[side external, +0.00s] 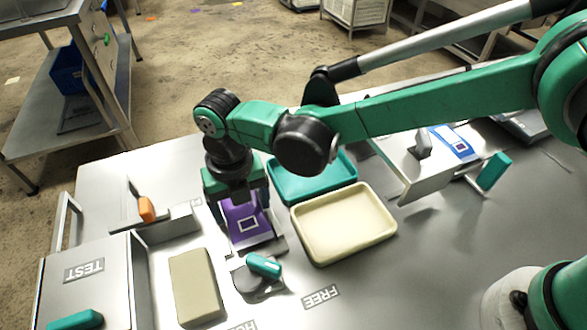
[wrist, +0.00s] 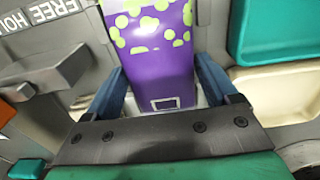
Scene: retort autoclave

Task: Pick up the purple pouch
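The purple pouch (side external: 243,222) lies in a grey metal holder on the table in the side view, with a white square mark on its front. In the wrist view the purple pouch (wrist: 158,75) has green dots at its far end. My gripper (side external: 237,193) is over the pouch in the side view and hides its back part. In the wrist view my gripper (wrist: 160,80) is open, with one blue finger on each side of the pouch. The fingers look close to the pouch sides; I cannot tell whether they touch.
A cream tray (side external: 383,240) and a teal tray (side external: 286,194) stand right of the pouch. A teal-handled lever (side external: 263,265) is in front of it. A beige block (side external: 195,288), an orange-handled part (side external: 147,209) and a TEST box (side external: 85,270) are to the left. A blue pouch (side external: 453,145) lies back right.

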